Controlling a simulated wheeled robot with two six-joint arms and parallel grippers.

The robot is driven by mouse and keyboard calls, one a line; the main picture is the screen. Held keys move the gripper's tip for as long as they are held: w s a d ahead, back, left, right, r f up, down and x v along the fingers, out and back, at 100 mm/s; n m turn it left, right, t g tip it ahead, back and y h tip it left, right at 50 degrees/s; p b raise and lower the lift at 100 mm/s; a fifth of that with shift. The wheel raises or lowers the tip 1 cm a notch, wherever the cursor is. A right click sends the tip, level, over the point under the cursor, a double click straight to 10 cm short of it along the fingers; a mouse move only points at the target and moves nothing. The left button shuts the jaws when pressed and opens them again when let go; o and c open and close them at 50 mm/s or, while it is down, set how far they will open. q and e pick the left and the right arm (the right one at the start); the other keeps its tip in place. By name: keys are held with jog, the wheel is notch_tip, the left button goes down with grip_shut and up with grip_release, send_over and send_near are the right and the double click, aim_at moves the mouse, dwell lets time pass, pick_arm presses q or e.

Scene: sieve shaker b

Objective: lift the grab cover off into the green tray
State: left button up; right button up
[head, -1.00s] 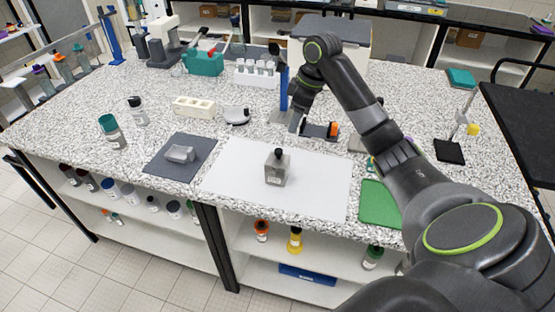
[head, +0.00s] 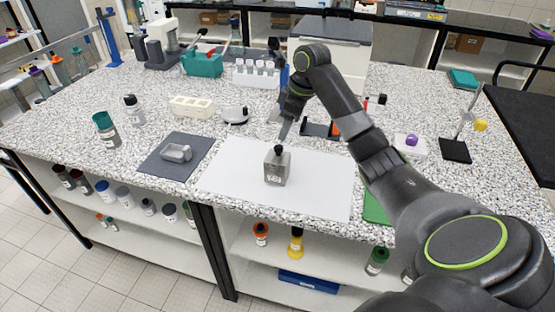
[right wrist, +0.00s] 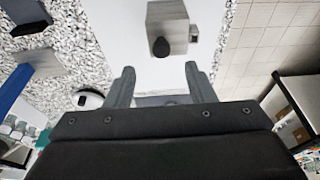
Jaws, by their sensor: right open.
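The grab cover, a grey box-like piece (head: 277,168) with a black knob (head: 278,149) on top, stands upright on the white mat (head: 225,178). The green tray (head: 375,209) lies to its right, mostly hidden behind my right arm. My right gripper (head: 284,138) is just behind and above the knob in the head view. In the right wrist view the gripper (right wrist: 159,68) is open and empty, with the knob (right wrist: 160,47) just beyond the gap between its fingertips, apart from them. My left gripper is not in view.
A dark mat (head: 160,165) with a grey dish-like piece (head: 176,153) lies to the left. A black holder (head: 316,129) stands behind the white mat. The white mat around the cover is clear.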

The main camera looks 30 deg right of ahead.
aim_at(279, 147)
jog(key=shift+x, duration=0.85)
jog(key=p+x, duration=0.2)
jog(key=x, duration=0.2)
jog(key=shift+w+a+f, duration=0.1)
jog(key=shift+a+f, duration=0.15)
jog(key=shift+f, duration=0.4)
grip_shut()
